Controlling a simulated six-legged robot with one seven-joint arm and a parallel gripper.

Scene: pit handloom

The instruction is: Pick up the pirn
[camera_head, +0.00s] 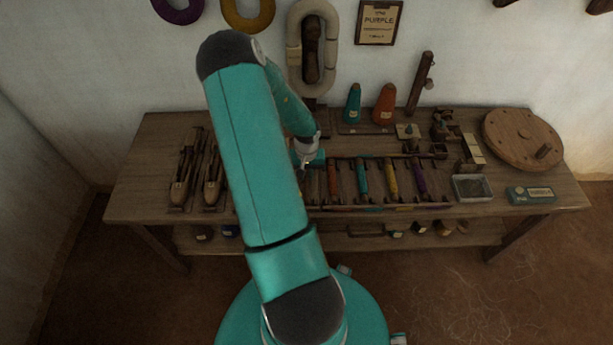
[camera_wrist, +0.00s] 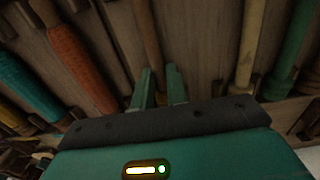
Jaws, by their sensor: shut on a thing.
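In the wrist view, my gripper (camera_wrist: 160,88) has its two teal fingers on either side of a slim brown pirn (camera_wrist: 148,38), shut on its near end. The pirn lies low among the others, and I cannot tell whether it is lifted. In the head view, my gripper (camera_head: 304,166) is over the pirn rack, and my arm hides much of the rack's left part. An orange-red pirn (camera_wrist: 80,65) lies on one side of the held one, with a teal pirn (camera_wrist: 28,85) beyond. A cream pirn (camera_wrist: 249,45) and a green pirn (camera_wrist: 290,50) lie on the other side.
The rack also holds a yellow pirn (camera_head: 391,180) and a purple pirn (camera_head: 419,178). Shuttles (camera_head: 183,180) lie at the left of the bench (camera_head: 133,190). Cones (camera_head: 384,104) stand behind. A metal tray (camera_head: 472,188), a teal box (camera_head: 531,195) and a round wooden disc (camera_head: 522,135) are at the right.

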